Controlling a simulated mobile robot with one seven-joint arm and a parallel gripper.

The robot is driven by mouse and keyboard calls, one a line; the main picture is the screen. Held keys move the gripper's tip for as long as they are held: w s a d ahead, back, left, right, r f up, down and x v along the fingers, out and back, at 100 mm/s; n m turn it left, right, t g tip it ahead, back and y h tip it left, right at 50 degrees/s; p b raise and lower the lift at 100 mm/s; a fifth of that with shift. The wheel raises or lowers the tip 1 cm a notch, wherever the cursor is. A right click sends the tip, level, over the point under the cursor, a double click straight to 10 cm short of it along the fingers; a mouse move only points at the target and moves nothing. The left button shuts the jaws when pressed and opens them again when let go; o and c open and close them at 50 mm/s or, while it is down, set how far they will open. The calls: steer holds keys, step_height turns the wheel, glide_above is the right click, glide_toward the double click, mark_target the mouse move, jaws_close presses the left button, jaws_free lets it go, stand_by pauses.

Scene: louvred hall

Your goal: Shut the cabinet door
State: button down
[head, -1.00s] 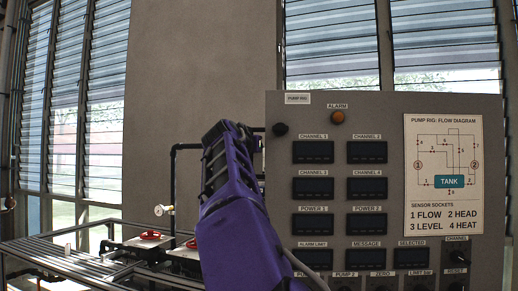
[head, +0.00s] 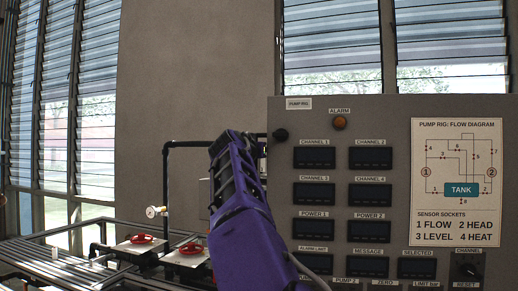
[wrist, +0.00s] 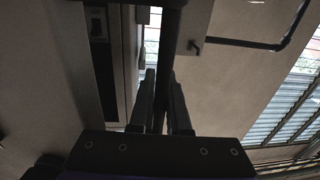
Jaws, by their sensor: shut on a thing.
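In the wrist view my gripper (wrist: 164,78) has its two dark fingers close together on either side of a dark upright strip (wrist: 171,35). The strip seems to be the cabinet door, seen edge-on. Just right of it is a grey box face (wrist: 193,20) with a small dark latch, apparently the cabinet. In the head view a sliver of this grey box (head: 204,198) shows left of my purple arm. The arm hides most of the box, and my fingertips are not clear there.
A grey pump rig panel (head: 395,120) stands close on the right of my arm. Black pipes (head: 167,180), a gauge (head: 152,212) and red-handled valves (head: 141,239) stand on a slatted bench (head: 60,262) at left. A plain wall and louvred windows are behind.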

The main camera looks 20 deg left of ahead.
steer(key=shift+w+d+f+h, duration=0.1)
steer(key=shift+w+d+h, duration=0.3)
steer(key=shift+d, duration=0.55)
steer(key=c, duration=0.9)
jaws_free()
steer(key=shift+w+d, duration=0.1)
steer(key=shift+d, duration=0.05)
steer(key=shift+y, duration=0.3)
steer(key=shift+s+a+b, duration=0.2)
steer(key=shift+s+b, duration=2.4)
steer(key=shift+s, duration=1.85)
steer(key=shift+s+a+b, duration=0.2)
steer(key=shift+s+b, duration=2.4)
steer(key=shift+s, duration=1.85)
